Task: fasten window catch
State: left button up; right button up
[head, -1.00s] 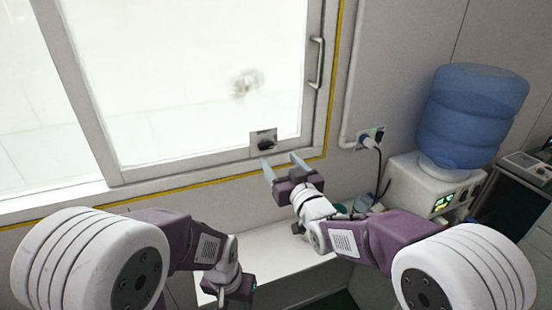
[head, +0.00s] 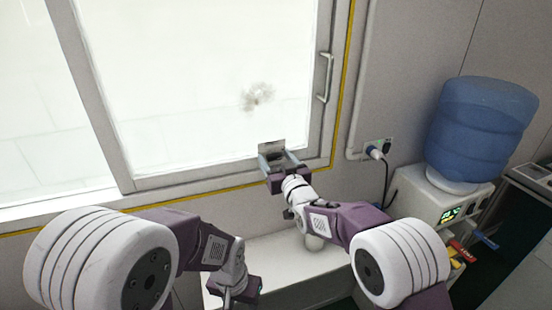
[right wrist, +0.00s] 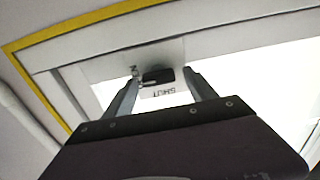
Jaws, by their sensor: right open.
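The window catch (head: 271,145) is a small grey plate with a dark lever on the lower frame of the window (head: 215,172). My right gripper (head: 276,159) is open, with its two fingers reaching up to the plate. In the right wrist view, the black catch lever (right wrist: 158,76) lies between the open fingers, and I see no clear grip on it. An upside-down label reading SHUT (right wrist: 167,93) shows beside the lever. My left gripper (head: 236,288) hangs low, away from the window, and its jaws are not clear.
A white ledge (head: 262,262) lies below the window. A wall socket (head: 377,149) with a plug and cord is at the right. A blue water bottle (head: 478,130) stands on a white dispenser (head: 425,195). A vertical window handle (head: 325,78) is above right of the catch.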

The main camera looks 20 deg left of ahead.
jog(key=shift+w, duration=0.1)
jog(key=c, duration=1.4)
jog(key=shift+f+n+b, duration=0.2)
jog(key=shift+n+b, duration=0.4)
jog(key=shift+b, duration=0.25)
jog(key=n+b, duration=0.6)
jog(key=n, duration=0.1)
jog(key=shift+a+f, duration=0.1)
jog(key=n+b, duration=0.3)
jog(key=n, duration=0.2)
jog(key=shift+n+b, duration=1.25)
jog(key=shift+n, duration=1.25)
